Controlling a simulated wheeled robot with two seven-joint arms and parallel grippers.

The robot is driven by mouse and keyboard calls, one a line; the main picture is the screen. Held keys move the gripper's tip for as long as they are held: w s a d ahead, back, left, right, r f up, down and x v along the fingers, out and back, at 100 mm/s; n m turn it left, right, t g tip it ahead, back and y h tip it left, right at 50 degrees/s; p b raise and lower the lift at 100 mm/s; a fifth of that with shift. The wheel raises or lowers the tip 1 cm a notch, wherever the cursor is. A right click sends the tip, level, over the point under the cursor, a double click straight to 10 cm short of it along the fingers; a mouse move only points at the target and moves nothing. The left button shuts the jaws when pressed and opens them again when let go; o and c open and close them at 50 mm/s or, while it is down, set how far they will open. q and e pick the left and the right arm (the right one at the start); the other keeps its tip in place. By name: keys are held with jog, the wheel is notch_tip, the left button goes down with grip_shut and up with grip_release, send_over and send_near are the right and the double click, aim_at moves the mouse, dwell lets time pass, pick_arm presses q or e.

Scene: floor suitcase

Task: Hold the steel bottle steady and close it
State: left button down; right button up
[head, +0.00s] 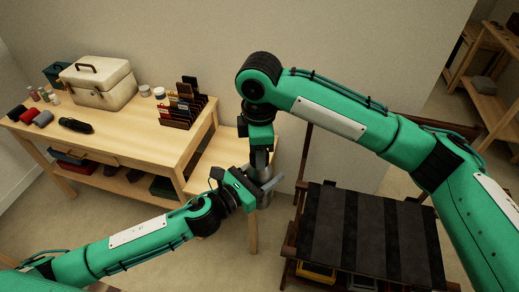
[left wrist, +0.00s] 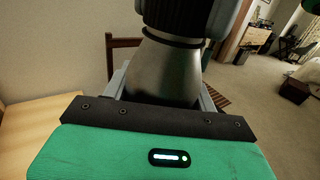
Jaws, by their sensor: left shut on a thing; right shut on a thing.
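The steel bottle (head: 262,161) stands upright beside the small wooden table; its smooth silver shoulder fills the middle of the left wrist view (left wrist: 165,72). My left gripper (head: 268,186) comes in from the left and is shut around the bottle's body, with a finger on each side. My right gripper (head: 260,148) points straight down over the bottle's top and is shut on the dark cap (left wrist: 180,14). The cap is at the bottle's neck, above a black ring; whether it is seated cannot be told. In the head view the right gripper hides the cap.
A wooden workbench (head: 112,140) at the left holds a cream toolbox (head: 98,84), a card rack (head: 186,108), jars and rolled cloths. A lower wooden table (head: 215,160) adjoins it. A dark striped luggage rack (head: 365,225) stands at the front right.

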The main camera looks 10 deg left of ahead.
jog(key=m, duration=0.6)
jog(key=shift+m, duration=0.3)
jog(key=m, duration=1.2)
jog(key=shift+m, duration=0.3)
jog(key=m, duration=0.5)
jog(key=o, duration=1.2)
notch_tip(320, 180, up, 12)
jog(key=shift+w, duration=0.1)
